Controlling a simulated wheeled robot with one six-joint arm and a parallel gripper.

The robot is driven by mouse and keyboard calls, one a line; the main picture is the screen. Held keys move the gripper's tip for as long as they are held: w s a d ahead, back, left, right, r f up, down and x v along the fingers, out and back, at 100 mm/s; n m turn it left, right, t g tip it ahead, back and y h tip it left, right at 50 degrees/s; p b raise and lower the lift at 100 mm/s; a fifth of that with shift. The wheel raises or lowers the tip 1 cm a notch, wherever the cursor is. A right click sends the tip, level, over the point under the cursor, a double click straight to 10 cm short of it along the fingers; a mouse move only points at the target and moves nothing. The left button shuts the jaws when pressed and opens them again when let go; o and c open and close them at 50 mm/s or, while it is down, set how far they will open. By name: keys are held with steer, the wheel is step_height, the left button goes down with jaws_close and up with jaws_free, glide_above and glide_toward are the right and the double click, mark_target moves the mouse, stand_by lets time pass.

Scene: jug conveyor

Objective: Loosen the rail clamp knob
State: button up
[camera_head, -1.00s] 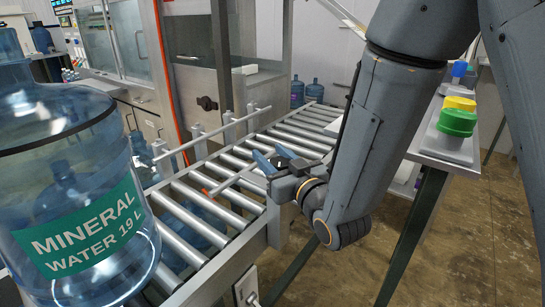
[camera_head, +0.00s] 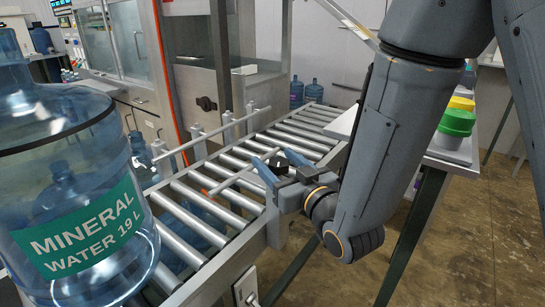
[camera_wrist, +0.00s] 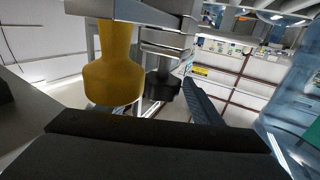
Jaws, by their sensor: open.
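The black clamp knob (camera_head: 279,165) is at the near edge of the roller conveyor, close to the guide rail's end. My gripper (camera_head: 281,166) is open around it, with one blue finger on each side in the head view. In the wrist view the dark knob (camera_wrist: 162,87) shows just left of one blue finger (camera_wrist: 205,105); the other finger is not clearly seen there. I cannot tell whether the fingers touch the knob.
A yellow bulbous part (camera_wrist: 113,70) hangs close left of the knob in the wrist view. A large water jug (camera_head: 75,190) stands at the left. Another black knob (camera_head: 207,103) is on the machine frame. A side table (camera_head: 455,152) with coloured caps is at the right.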

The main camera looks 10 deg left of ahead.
mark_target(284, 168)
steer(key=shift+p+v, duration=1.1)
steer(key=shift+p, duration=1.15)
steer(key=shift+p+v, duration=1.3)
steer(key=shift+p, duration=0.3)
steer(key=shift+r, duration=0.15)
